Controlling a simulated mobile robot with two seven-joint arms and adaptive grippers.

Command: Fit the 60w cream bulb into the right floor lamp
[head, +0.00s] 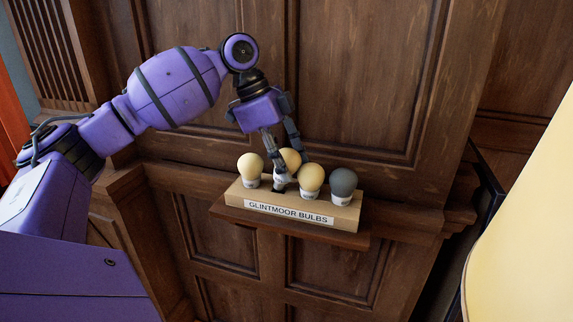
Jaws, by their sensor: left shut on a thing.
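A wooden bulb rack (235,193) with the label "GLINTMOOR BULBS" holds a row of bulbs. A cream bulb (250,164) stands at the left end, another cream bulb (311,178) right of the middle, and a dark grey bulb (343,182) at the right end. My left gripper (286,172) reaches down into the row and is shut on the cream bulb (291,158) second from the left. Its fingers partly hide this bulb, which appears still at the rack. The wattage prints are too small to read. My right gripper is out of view.
The rack rests on a small wooden shelf (290,230) against a dark panelled wall (350,70). Neighbouring bulbs stand close on both sides of the gripper. A large pale cream surface (530,220), perhaps a lampshade, fills the right edge. Space above the rack is clear.

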